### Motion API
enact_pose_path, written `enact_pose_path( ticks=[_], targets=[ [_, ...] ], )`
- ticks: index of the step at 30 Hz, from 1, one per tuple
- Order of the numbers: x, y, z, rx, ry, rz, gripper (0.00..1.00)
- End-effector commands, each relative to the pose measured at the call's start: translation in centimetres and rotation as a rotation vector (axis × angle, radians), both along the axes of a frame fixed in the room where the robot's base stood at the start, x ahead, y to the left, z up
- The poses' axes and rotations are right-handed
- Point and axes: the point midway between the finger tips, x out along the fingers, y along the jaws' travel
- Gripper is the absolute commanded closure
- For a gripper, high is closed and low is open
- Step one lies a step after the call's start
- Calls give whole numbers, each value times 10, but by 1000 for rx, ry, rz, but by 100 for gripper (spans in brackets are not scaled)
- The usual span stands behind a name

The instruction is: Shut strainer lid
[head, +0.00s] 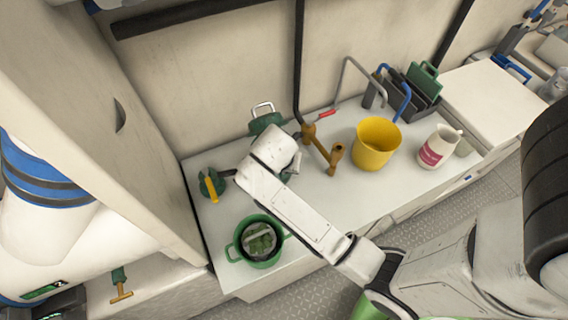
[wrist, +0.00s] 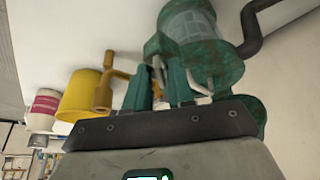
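The green strainer stands at the back of the white bench near the wall, mostly behind my arm in the head view. Its green top part with a metal bail (head: 264,116) shows above my wrist. In the wrist view the strainer's green body with a clear ribbed bowl (wrist: 192,28) is close beyond my fingers, and a pale metal loop (wrist: 201,84) shows beside the right finger. My gripper (wrist: 160,78) has two teal fingers apart, with a gap between them. I see nothing clearly held. The lid's exact angle is hard to tell.
A brass valve pipe (head: 322,146), yellow bucket (head: 372,146) and white tub (head: 436,148) stand right of the strainer. A green pot (head: 259,254) sits at the front left, with a yellow-handled green valve (head: 211,186) behind it.

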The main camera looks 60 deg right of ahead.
Motion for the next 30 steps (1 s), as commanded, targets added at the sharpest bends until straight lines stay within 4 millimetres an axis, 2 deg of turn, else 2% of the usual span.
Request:
enact_pose_path(
  ticks=[1, 7, 17, 20, 30],
  targets=[
    [0, 0, 0, -1, -2, -1, 72],
    [0, 0, 0, 0, -1, -1, 53],
    [0, 2, 4, 0, -2, 0, 52],
    [-1, 6, 15, -1, -4, 1, 52],
    [-8, 29, 74, 0, -5, 1, 52]
  ],
)
